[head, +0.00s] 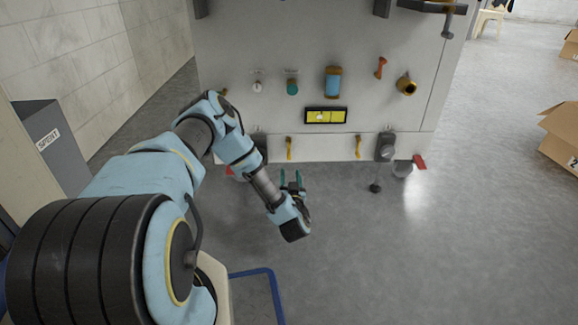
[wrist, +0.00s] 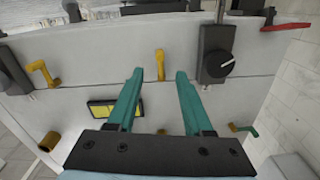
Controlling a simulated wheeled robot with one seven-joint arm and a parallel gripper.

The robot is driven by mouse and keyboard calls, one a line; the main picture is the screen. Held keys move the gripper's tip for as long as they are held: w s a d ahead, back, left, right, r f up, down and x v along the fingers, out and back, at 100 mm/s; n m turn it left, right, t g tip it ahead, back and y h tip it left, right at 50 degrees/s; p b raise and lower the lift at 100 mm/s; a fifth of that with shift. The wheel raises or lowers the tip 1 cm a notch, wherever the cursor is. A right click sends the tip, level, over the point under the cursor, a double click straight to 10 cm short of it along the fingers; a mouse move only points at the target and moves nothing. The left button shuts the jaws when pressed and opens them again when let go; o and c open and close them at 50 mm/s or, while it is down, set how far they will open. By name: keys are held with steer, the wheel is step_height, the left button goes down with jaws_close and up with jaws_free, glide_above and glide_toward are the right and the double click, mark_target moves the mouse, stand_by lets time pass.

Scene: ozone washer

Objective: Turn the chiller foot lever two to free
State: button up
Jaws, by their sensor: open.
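Two red foot levers show low on the pale machine. The right one (head: 419,161) sticks out beside a grey caster foot (head: 402,169). A red lever (wrist: 285,26) also shows at the top right of the wrist view, lying roughly level. I see no label telling which is lever two. My gripper (head: 291,180) is open and empty, in front of the machine's lower edge, right of the left lever and apart from it. In the wrist view its teal fingers (wrist: 160,76) point at the lower panel.
Yellow handles (head: 289,148) (head: 358,147) and a dark box with a knob (wrist: 227,63) are on the lower panel. A yellow display (head: 326,116) sits above. A dark post foot (head: 376,187) stands at the right. Floor in front is clear; cartons (head: 562,135) lie far right.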

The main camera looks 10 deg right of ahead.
mark_target(289, 159)
steer(key=shift+w+d+b, duration=0.3)
steer(key=shift+w+b, duration=0.4)
steer(key=shift+w, duration=0.95)
steer(key=shift+w+d+b, duration=0.3)
steer(key=shift+w+b, duration=0.45)
steer(key=shift+w, duration=0.9)
steer(key=shift+w+d+b, duration=0.3)
steer(key=shift+w+b, duration=0.4)
steer(key=shift+w, duration=0.95)
steer(key=shift+c, duration=0.2)
jaws_close()
